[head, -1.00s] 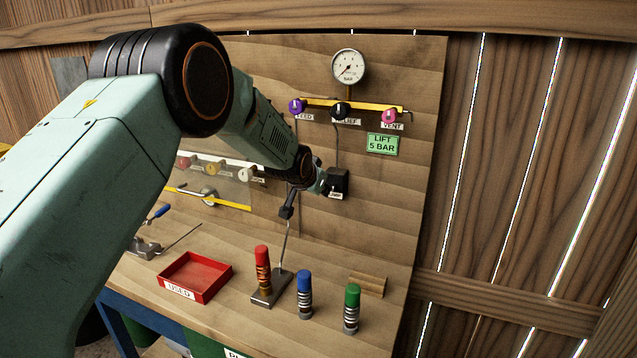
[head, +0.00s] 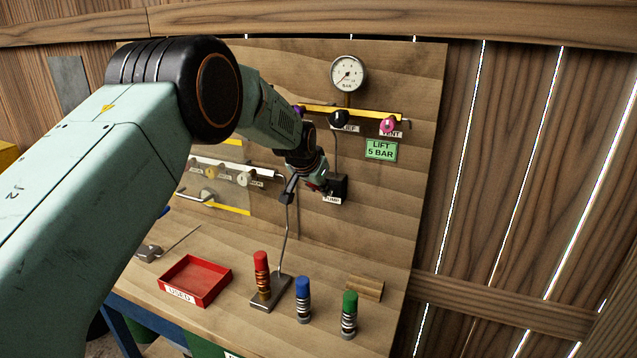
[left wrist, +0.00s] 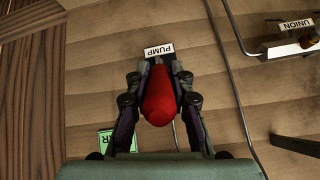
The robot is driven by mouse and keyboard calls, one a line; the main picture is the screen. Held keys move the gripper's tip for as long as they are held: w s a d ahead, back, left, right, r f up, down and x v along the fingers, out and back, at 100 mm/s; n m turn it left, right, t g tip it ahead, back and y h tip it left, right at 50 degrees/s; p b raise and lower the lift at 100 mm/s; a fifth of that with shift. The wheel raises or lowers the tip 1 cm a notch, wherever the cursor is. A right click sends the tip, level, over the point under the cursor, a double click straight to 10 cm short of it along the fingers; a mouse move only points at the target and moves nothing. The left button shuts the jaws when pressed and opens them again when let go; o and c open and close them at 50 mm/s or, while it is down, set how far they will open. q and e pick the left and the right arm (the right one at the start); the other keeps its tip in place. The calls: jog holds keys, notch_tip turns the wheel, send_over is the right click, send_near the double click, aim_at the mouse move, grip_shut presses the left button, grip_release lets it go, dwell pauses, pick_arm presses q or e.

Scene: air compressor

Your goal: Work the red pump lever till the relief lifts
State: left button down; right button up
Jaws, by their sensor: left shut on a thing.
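The red pump lever (left wrist: 160,95) shows in the left wrist view as a rounded red grip between both fingers of my left gripper (left wrist: 160,108), which is shut on it. A PUMP label (left wrist: 158,50) lies just beyond. In the head view my left gripper (head: 318,186) is at the black pump block (head: 338,188) on the wooden panel, and only a bit of red shows there. The round gauge (head: 348,73) has its needle toward the lower left. The black relief knob (head: 339,119) is below the gauge. My right gripper is not in view.
A pink vent knob (head: 389,125) and a green LIFT 5 BAR sign (head: 381,149) are right of the relief knob. On the bench are a red USED tray (head: 195,279) and red, blue (head: 303,299) and green cylinders. A thin upright rod stands below my gripper.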

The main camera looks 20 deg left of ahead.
pick_arm(q)
jog(key=shift+r, duration=0.1)
dwell(0.3)
jog(key=c, duration=1.2)
grip_release()
jog(key=shift+o, duration=0.2)
jog(key=v, duration=1.2)
